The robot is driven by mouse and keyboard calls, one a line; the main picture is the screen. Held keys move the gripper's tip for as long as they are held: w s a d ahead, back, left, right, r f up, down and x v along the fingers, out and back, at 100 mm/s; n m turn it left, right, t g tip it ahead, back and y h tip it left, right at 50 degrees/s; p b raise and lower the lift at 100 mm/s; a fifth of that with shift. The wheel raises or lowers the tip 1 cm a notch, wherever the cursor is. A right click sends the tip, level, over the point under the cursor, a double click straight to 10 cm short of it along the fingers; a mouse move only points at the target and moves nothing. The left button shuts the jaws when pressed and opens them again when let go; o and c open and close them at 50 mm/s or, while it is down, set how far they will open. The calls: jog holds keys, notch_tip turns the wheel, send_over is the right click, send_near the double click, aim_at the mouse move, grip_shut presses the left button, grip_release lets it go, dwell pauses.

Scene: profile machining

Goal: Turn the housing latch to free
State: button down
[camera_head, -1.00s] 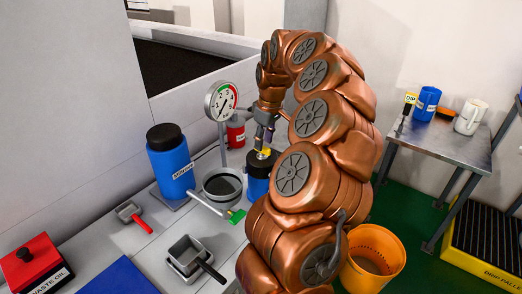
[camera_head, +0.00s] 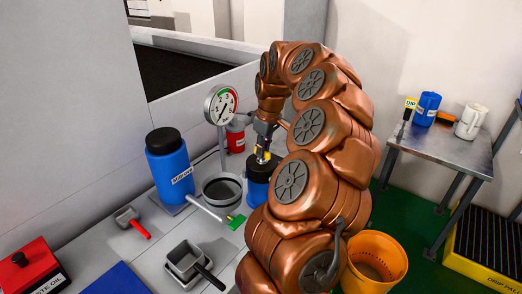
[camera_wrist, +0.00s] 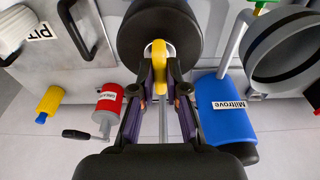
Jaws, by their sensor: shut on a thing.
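The filter housing is a blue cylinder (camera_head: 257,192) with a black round lid (camera_wrist: 187,32), standing on the grey bench. A yellow latch (camera_wrist: 160,60) sits at the lid, its rounded end showing in the wrist view. My gripper (camera_wrist: 160,74) is shut on the latch, with a fingertip on each side of it. In the head view my gripper (camera_head: 262,153) points down onto the top of the housing, and only a little yellow shows. The fingers and arm hide part of the lid and the housing's right side.
A pressure gauge (camera_head: 221,104) on a post stands behind the housing. A round dark pan (camera_head: 222,188), a green-ended lever (camera_head: 236,221) and a blue Milltrove canister (camera_head: 170,168) are to its left. An orange bucket (camera_head: 375,262) stands at the right.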

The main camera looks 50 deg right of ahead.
jog(key=shift+f+m+b, duration=0.15)
jog(key=shift+m+b, duration=0.25)
jog(key=shift+b, duration=0.25)
jog(key=shift+m+b, duration=1)
jog(key=shift+b, duration=0.4)
jog(key=shift+m+h+b, duration=0.4)
jog(key=shift+m+b, duration=0.5)
jog(key=shift+b, duration=0.1)
jog(key=shift+m+b, duration=0.3)
jog(key=shift+b, duration=0.2)
jog(key=shift+a+m+h+b, duration=0.1)
jog(key=shift+m+h+b, duration=0.2)
jog(key=shift+m+b, duration=1.55)
jog(key=shift+b, duration=0.4)
